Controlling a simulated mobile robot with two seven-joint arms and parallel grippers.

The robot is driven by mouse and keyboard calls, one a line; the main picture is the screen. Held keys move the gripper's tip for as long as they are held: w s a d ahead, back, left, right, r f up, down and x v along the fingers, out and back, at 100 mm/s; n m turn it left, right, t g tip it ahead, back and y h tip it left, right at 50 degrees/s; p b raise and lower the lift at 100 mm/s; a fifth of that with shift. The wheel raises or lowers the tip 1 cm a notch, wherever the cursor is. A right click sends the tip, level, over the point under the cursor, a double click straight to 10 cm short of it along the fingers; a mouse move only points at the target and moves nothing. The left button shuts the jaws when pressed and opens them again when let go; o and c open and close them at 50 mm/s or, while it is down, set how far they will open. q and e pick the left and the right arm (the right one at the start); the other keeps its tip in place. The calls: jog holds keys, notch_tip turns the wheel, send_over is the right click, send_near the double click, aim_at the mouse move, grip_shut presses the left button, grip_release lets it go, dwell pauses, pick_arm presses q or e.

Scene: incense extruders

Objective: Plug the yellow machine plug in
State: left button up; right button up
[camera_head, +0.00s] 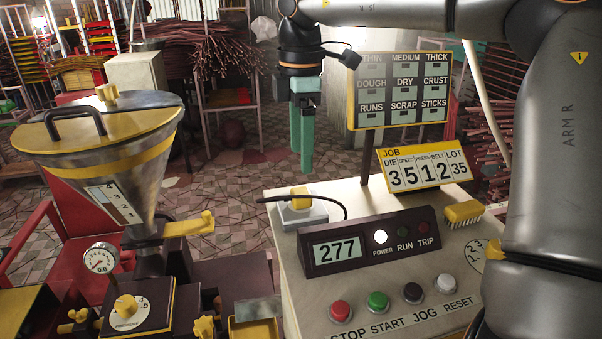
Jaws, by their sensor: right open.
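The yellow plug (300,197) stands on a pale socket block (302,215) at the far left corner of the control cabinet top. A black cable (334,203) shows on both sides of it. I cannot tell how deep the plug sits in the block. My right gripper (303,168) has teal fingers that point down. It appears above and behind the plug in the picture, apart from it, open and with nothing seen between its fingers. My left gripper is out of view.
A control box (340,250) reads 277 with its POWER lamp lit. A yellow brush (463,212), a job sign (421,169) and a label board (401,90) stand to the right. A steel hopper (120,180) stands left. Several buttons line the cabinet front.

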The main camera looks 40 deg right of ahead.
notch_tip(320, 180, up, 4)
jog(key=shift+f, duration=0.1)
dwell(0.7)
